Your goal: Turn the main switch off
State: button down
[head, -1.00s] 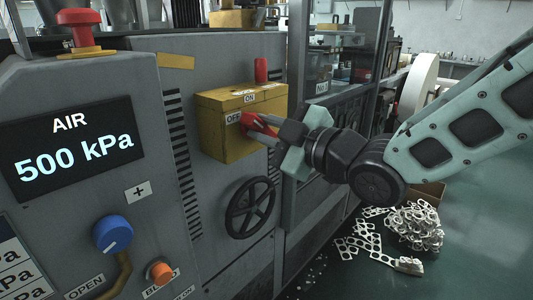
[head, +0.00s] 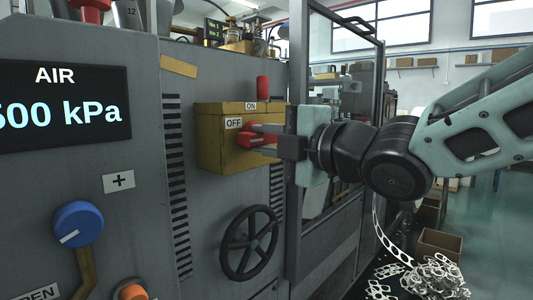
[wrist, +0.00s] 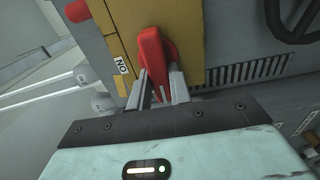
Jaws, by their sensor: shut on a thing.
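The main switch is a yellow box (head: 222,155) on the front of the grey machine, with a red handle (head: 250,139) on its face. An ON label (head: 251,106) is on the upper edge and an OFF label (head: 234,123) is just left of the handle. My gripper (head: 266,134) reaches in from the right and is shut on the red handle. The wrist view shows the handle (wrist: 152,50) between the two fingers (wrist: 160,88). The fingers and the view angle partly hide the handle, so its exact angle is hard to tell.
A black handwheel (head: 249,243) sticks out below the box. A red cylinder (head: 263,87) stands above it. The blue knob (head: 78,223) and AIR display (head: 62,108) are at left. A framed guard (head: 380,110) stands behind my arm. Metal scrap (head: 430,278) lies on the floor.

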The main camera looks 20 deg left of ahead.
dwell(0.3)
jog(key=c, duration=1.3)
grip_release()
jog(key=p+v, duration=0.1)
jog(key=v, duration=1.6)
jog(key=shift+d, duration=0.2)
jog(key=shift+f, duration=0.1)
